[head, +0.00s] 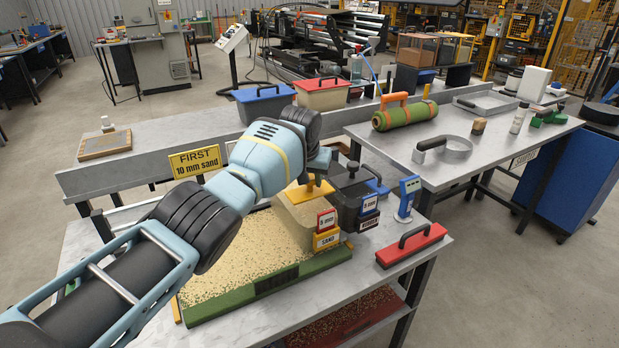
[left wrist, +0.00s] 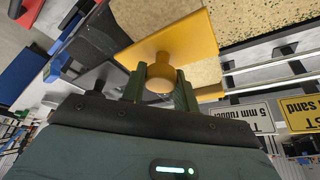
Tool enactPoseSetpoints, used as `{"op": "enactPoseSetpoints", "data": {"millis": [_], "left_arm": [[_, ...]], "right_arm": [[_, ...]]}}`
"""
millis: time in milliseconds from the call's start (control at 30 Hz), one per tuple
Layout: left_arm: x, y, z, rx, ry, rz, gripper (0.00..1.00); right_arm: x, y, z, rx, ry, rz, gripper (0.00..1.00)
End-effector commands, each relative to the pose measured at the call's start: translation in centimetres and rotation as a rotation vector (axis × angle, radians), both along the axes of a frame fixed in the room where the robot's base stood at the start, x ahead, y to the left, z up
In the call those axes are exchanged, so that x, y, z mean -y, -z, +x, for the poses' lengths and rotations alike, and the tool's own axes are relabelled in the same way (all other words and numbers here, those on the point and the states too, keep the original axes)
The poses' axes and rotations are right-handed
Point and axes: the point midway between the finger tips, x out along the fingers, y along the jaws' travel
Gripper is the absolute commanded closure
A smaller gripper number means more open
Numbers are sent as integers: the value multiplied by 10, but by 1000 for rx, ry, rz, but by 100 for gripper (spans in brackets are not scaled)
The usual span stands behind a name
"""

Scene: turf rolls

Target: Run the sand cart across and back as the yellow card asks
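The sand cart (head: 297,213), yellow with a SAND label (head: 327,239) and a 5 mm tag (head: 327,219), stands at the right end of the sand-strewn turf (head: 228,262). My left gripper (head: 316,180) reaches down to its yellow knob; in the left wrist view the fingers (left wrist: 160,88) sit against both sides of the knob (left wrist: 160,72). The yellow card (head: 200,160) reads "FIRST 10 mm sand" and stands at the back edge. Part of it and a pale card (left wrist: 247,115) reading "5 mm rubber" show upside down in the wrist view. My right gripper is out of view.
A dark cart (head: 349,197) with RUBBER and 5 mm labels stands right of the sand cart. A blue-and-white stand (head: 408,198) and a red handled block (head: 411,245) lie farther right. The right table holds a green turf roll (head: 405,114). My left arm hides part of the turf.

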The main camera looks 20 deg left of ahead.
Motion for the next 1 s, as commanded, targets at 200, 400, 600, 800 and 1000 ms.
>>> {"op": "enactPoseSetpoints", "data": {"millis": [200, 400, 600, 800, 1000], "left_arm": [[3, -2, 2, 10, 4, -3, 48], [2, -2, 1, 7, 2, -3, 48], [2, -18, -3, 12, 3, -3, 48], [4, -53, -15, 19, 3, -4, 48], [5, -72, -25, 14, 4, -4, 48]], "right_arm": [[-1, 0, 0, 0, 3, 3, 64], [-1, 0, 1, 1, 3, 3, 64], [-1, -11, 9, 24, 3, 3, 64], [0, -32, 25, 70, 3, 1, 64], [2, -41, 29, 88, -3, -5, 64]]}}
